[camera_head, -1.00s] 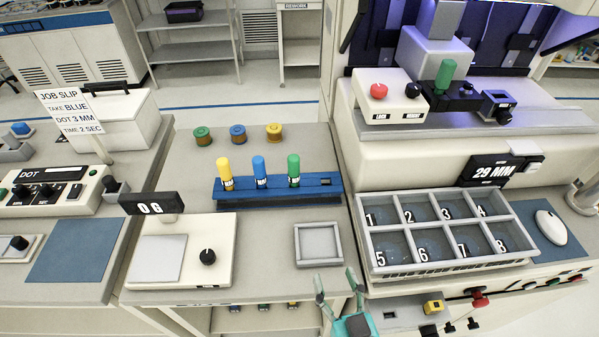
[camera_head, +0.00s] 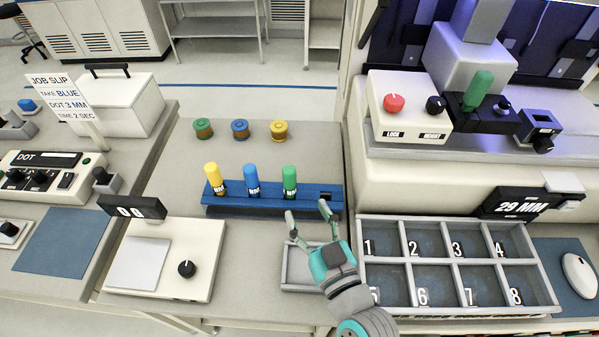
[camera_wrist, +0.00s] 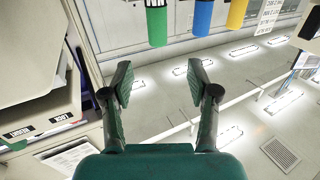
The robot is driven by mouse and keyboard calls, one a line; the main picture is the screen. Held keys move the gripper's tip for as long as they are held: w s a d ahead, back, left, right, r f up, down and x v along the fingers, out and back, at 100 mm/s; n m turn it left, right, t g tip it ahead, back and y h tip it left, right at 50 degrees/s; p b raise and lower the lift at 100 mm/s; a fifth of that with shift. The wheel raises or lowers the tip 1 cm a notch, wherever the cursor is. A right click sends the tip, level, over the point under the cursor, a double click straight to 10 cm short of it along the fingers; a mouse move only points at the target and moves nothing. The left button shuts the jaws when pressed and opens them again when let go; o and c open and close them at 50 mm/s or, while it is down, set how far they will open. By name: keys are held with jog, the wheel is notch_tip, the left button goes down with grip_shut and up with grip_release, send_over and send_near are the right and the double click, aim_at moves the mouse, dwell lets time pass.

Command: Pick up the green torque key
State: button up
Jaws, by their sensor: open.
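A green cylinder with a white label band (camera_head: 290,181) stands upright at the right of the blue and yellow ones in a blue rack (camera_head: 225,209). It also shows at the top of the wrist view (camera_wrist: 157,22), beyond my fingertips. Another green handle (camera_head: 479,89) leans in a dark holder on the machine at the right. I cannot tell from looks alone which green one is the torque key. My gripper (camera_head: 307,212) is open and empty, in front of the rack and just below the green cylinder in the head view. Both fingers show in the wrist view (camera_wrist: 159,84).
A blue cylinder (camera_head: 251,181) and a yellow one (camera_head: 216,179) share the rack. A small square tray (camera_head: 287,270) lies partly behind my gripper. A numbered compartment tray (camera_head: 431,259) is at the right, a scale (camera_head: 205,260) at the left. Spools (camera_head: 240,129) stand behind the rack.

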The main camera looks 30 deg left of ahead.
aim_at(292, 177)
jog(key=x, duration=1.1)
jog(key=shift+w+r, duration=0.2)
jog(key=shift+w, duration=0.05)
grip_shut()
jog(key=shift+r, duration=0.15)
